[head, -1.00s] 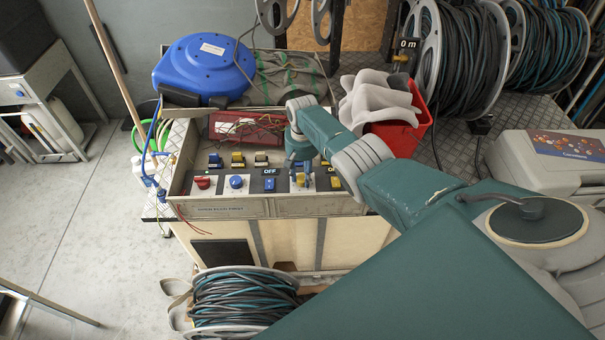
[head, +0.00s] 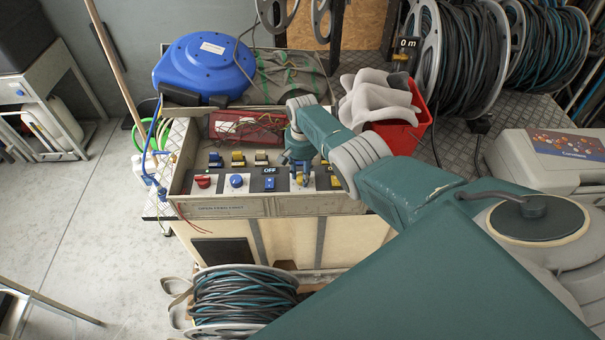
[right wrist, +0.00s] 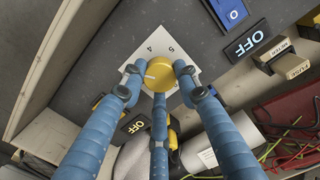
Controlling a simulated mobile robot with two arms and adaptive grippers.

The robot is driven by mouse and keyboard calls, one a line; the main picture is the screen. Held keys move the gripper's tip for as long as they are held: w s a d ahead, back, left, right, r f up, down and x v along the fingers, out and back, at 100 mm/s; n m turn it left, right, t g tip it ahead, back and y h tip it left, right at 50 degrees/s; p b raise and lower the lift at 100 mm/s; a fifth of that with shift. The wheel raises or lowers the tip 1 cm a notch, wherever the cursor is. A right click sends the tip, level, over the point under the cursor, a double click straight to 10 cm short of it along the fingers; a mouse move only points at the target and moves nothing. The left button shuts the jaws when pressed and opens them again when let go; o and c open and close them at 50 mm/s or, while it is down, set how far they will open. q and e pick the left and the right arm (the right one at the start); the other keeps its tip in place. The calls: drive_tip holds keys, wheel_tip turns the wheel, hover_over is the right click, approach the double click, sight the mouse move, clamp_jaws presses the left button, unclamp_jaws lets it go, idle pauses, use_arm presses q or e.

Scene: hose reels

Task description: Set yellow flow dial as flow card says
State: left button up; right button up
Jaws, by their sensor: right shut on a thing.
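The yellow flow dial (right wrist: 160,73) is a round knob on a white plate (right wrist: 150,46) in the right wrist view. The numbers 4 and 5 show on the plate; other marks are hidden by my fingers. A pale mark shows on the dial's left side. My right gripper (right wrist: 158,78) has its three blue fingers closed around the dial. In the head view my right gripper (head: 300,176) reaches down onto the control panel (head: 225,207), mostly covering the dial. I cannot make out a flow card in either view. My left gripper is not in view.
A red bin (head: 412,128) with grey cloth and a blue hose reel (head: 205,67) stand behind. Loose wires lie in the panel's rear.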

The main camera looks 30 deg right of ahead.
drive_tip(key=o, duration=1)
drive_tip(key=shift+w+d+r, duration=0.1)
drive_tip(key=shift+w+r, duration=0.15)
drive_tip(key=shift+o, duration=0.8)
drive_tip(key=shift+s+f, duration=0.1)
drive_tip(key=shift+s, duration=0.05)
wheel_tip(320, 180, up, 12)
